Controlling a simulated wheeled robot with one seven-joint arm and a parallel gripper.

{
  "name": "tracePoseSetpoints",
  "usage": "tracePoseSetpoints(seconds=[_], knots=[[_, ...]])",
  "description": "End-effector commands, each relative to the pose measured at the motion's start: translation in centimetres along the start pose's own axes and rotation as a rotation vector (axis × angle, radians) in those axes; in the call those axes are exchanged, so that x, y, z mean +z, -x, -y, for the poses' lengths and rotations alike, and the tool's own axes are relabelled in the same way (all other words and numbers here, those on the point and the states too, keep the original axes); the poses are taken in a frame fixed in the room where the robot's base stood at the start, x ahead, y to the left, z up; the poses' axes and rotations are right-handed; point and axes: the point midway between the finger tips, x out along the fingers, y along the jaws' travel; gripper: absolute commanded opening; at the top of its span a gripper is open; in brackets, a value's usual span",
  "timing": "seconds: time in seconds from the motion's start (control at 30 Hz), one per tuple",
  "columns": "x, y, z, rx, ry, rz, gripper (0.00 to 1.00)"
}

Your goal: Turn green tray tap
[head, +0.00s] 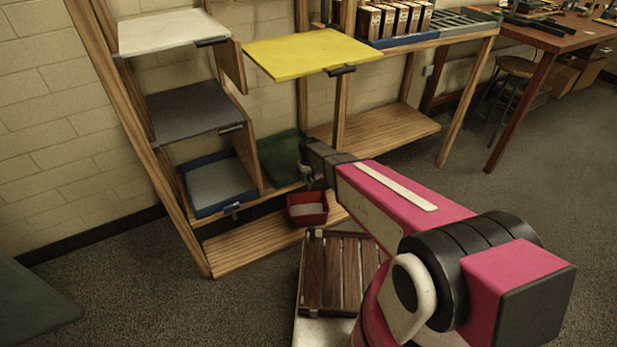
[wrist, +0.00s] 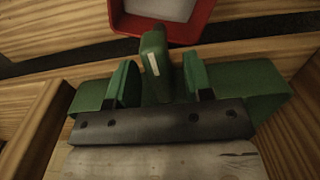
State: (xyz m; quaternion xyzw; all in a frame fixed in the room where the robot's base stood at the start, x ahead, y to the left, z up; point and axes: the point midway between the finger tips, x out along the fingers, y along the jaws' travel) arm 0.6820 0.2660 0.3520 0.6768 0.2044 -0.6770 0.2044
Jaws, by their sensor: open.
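The green tray (head: 280,152) sits on the lower tray level of the wooden rack in the head view, partly hidden behind my arm. In the wrist view its tap handle (wrist: 154,62) is a green block with a pale stripe, standing upright in the picture. My gripper (wrist: 158,78) is open, with one finger on each side of the handle. I cannot tell whether either finger touches it. In the head view my gripper (head: 310,178) is at the tray's front, and the tap is mostly hidden there.
A red tub (head: 307,217) stands on the shelf below; it also shows in the wrist view (wrist: 203,22). A blue tray (head: 197,208) with its tap is to the left. Grey (head: 190,112), white (head: 160,32) and yellow (head: 310,52) trays sit higher. A slatted wooden crate (head: 337,275) is in front.

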Motion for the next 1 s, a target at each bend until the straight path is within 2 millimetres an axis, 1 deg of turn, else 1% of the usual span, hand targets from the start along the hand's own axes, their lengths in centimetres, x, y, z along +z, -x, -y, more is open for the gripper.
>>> tracePoseSetpoints(seconds=[0.17, 0.2, 0.27, 0.3, 0.33, 0.7, 0.87, 1.0], knots=[[0.01, 0.0, 0.0, 0.0, 0.0, 0.0, 0.47], [0.01, 0.01, 0.0, 0.0, 0.0, 0.0, 0.4], [0.01, 0.01, 0.0, 0.0, 0.0, 0.0, 0.21], [0.01, 0.01, 0.0, 0.0, 0.0, 0.0, 0.08], [0.01, 0.01, 0.0, 0.0, 0.0, 0.0, 0.0], [0.01, 0.03, -0.01, 0.0, 0.035, 0.0, 0.0], [0.01, 0.03, -0.01, 0.0, 0.112, 0.0, 0.0], [0.01, 0.04, -0.01, 0.0, 0.218, 0.0, 0.0]])
